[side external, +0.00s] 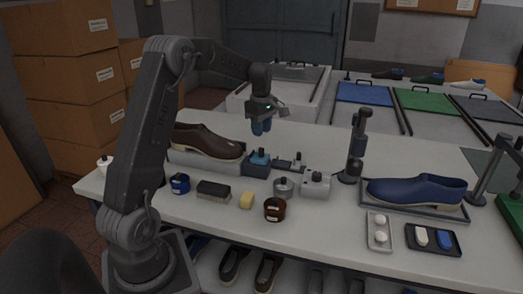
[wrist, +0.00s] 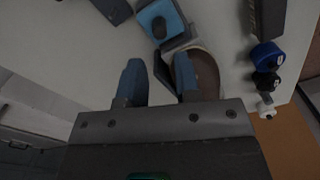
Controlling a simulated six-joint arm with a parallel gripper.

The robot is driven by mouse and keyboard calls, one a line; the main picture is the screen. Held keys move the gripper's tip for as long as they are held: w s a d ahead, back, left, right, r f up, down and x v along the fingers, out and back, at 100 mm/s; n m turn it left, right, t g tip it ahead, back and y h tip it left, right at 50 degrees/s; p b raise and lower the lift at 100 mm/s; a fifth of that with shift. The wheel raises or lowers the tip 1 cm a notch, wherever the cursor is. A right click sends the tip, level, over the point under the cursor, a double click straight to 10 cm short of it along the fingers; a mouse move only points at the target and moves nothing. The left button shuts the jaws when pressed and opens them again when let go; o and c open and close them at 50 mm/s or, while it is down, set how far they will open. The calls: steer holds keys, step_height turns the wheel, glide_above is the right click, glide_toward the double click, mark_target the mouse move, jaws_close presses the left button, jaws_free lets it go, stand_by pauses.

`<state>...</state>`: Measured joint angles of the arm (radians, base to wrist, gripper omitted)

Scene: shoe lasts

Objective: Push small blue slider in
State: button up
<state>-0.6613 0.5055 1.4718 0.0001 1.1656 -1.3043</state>
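A small blue block with a dark knob on top (side external: 259,158), the likely slider, sits on a dark base on the table, just right of the brown shoe. In the wrist view its blue top and knob (wrist: 160,20) show at the top, beyond my fingertips. How far in it sits is not clear. My gripper (side external: 262,127), with blue fingertips, hangs above the block, apart from it. In the wrist view my gripper (wrist: 158,82) has its two fingers apart with nothing held between them.
A brown shoe (side external: 207,140) on a grey stand is left of the block. Small grey parts (side external: 289,163) and a white knobbed box (side external: 316,184) are to its right. A dark post (side external: 356,145) stands farther right.

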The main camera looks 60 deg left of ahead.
mark_target(261, 149)
step_height(261, 149, down, 8)
steer(key=shift+f, duration=0.1)
stand_by(0.4)
jaws_close()
